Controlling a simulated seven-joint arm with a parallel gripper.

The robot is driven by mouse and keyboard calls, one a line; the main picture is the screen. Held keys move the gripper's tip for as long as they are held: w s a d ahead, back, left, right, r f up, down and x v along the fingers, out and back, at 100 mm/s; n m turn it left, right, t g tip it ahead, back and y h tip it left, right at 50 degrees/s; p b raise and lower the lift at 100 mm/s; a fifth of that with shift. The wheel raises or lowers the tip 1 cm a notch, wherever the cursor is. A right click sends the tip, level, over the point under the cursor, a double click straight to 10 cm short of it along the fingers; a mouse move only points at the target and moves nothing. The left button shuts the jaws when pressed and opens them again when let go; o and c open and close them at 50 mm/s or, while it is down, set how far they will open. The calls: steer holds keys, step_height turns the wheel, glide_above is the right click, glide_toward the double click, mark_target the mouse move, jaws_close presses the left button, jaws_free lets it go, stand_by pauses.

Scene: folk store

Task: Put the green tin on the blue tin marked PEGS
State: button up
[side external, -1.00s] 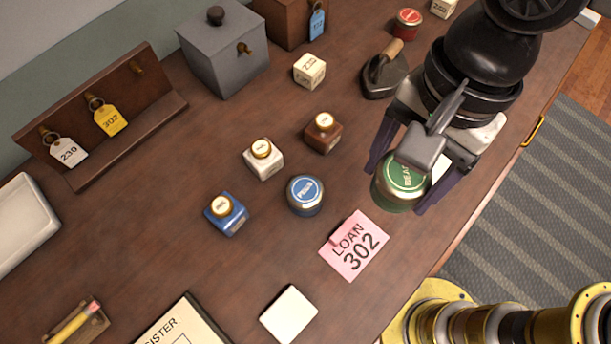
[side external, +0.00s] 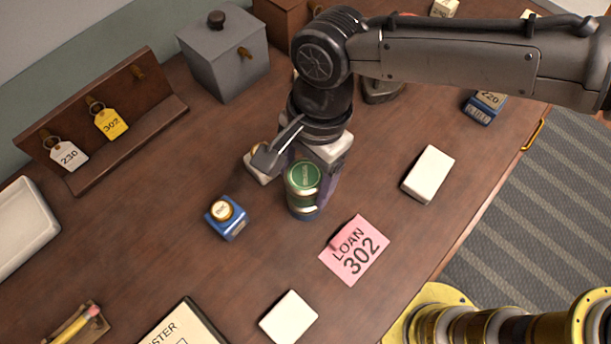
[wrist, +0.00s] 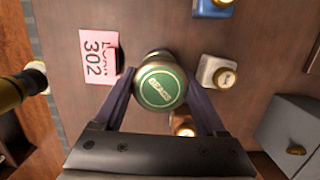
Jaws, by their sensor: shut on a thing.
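The green tin (side external: 305,175), with a round green lid, is between the fingers of my gripper (side external: 309,190). I cannot tell whether the two tins touch. The PEGS marking is hidden. In the wrist view the green tin (wrist: 160,88) fills the space between the fingers, and a sliver of a tin shows behind it.
A blue bottle (side external: 228,217) stands close on the left. A white bottle (side external: 257,166) is partly hidden behind my gripper, and a brown bottle (wrist: 183,124) shows in the wrist view. The pink LOAN 302 card (side external: 354,250) lies in front. A white block (side external: 428,174) is to the right.

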steer(key=shift+f, duration=0.7)
steer(key=shift+f, duration=0.2)
steer(key=o, duration=1.4)
steer(key=shift+r, duration=0.1)
steer(key=r, duration=0.4)
steer(key=d+r, duration=0.1)
steer(key=r, duration=0.3)
steer(key=w+r, duration=0.1)
steer(key=r, duration=0.3)
steer(key=shift+w+d, duration=0.1)
steer(key=shift+d, duration=0.05)
